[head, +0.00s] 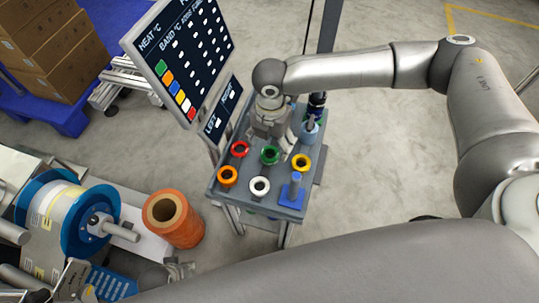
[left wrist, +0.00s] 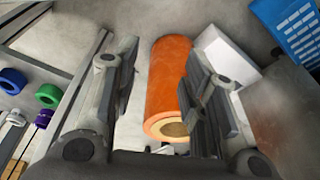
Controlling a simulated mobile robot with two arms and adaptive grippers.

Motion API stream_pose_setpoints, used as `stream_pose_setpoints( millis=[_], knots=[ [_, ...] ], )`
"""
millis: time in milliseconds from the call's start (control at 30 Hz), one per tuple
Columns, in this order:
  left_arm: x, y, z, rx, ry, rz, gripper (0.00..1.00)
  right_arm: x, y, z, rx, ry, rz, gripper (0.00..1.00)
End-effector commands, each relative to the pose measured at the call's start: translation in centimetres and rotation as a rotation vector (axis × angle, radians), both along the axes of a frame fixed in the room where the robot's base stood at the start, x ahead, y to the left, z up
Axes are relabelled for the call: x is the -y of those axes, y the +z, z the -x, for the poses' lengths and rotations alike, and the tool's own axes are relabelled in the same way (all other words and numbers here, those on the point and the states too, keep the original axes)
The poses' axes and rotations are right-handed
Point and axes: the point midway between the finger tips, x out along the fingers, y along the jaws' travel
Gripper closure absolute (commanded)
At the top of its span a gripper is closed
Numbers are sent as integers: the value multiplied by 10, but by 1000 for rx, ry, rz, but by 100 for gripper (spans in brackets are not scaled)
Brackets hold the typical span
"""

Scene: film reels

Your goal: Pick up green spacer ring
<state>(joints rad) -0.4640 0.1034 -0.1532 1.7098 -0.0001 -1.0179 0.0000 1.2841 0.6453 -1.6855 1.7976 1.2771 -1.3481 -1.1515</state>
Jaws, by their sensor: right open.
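The green spacer ring (head: 270,155) lies on the grey tray (head: 222,186) in the head view, between a red ring (head: 240,149) and a yellow ring (head: 301,161). My right gripper (head: 274,139) is open just above and behind the green ring, fingers pointing down. I cannot tell whether it touches the ring. My left gripper (left wrist: 155,95) is open and empty in the left wrist view, with an orange roll (left wrist: 170,75) beyond its fingers. A green ring (left wrist: 48,95) also shows at that view's left; I cannot tell whether it is the same one.
A blue bottle-like item (head: 310,128) stands behind. A display panel (head: 185,55) rises at the tray's left. A blue-flanged reel (head: 65,217) is at lower left.

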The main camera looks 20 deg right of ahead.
Motion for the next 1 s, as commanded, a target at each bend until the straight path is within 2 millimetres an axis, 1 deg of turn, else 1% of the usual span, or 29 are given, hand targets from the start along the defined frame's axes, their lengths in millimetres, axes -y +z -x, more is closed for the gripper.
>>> stream_pose_setpoints(
  millis=[400,567,767,867,1000],
  knots=[
    [1,42,-13,26,4,2,60,0,-44,-4,-1,1,1,29],
    [1,49,-14,29,5,3,60,0,-50,-4,0,1,0,29],
    [1,49,-14,28,5,2,60,0,-50,-4,0,1,0,29],
    [1,49,-14,28,5,2,60,0,-50,-4,0,1,0,41],
    [1,49,-14,29,5,3,60,0,-50,-4,0,1,0,59]
  ],
)
